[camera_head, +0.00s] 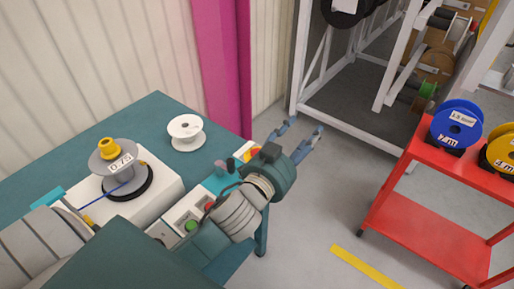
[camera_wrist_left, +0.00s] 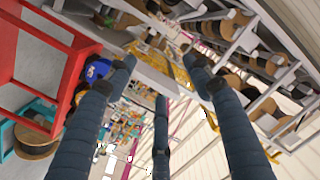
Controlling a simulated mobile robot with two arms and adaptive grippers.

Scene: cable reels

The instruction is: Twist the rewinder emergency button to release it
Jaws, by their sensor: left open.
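The rewinder is a white machine (camera_head: 165,184) on the teal table, with a grey reel (camera_head: 113,157) under a yellow knob. At its right is a small panel with a green button (camera_head: 192,225) and a red button (camera_head: 209,206). My left gripper (camera_head: 304,126) is open and empty, beyond the table's right edge, past the panel and apart from the buttons. In the left wrist view its fingers (camera_wrist_left: 160,72) are spread with nothing between them. My right gripper is not in view.
A white empty spool (camera_head: 186,130) stands on the teal table (camera_head: 130,113). A magenta post (camera_head: 222,60) rises behind it. A red cart (camera_head: 425,215) with blue and yellow reels stands at right, near a white rack (camera_head: 302,62). The floor between is clear.

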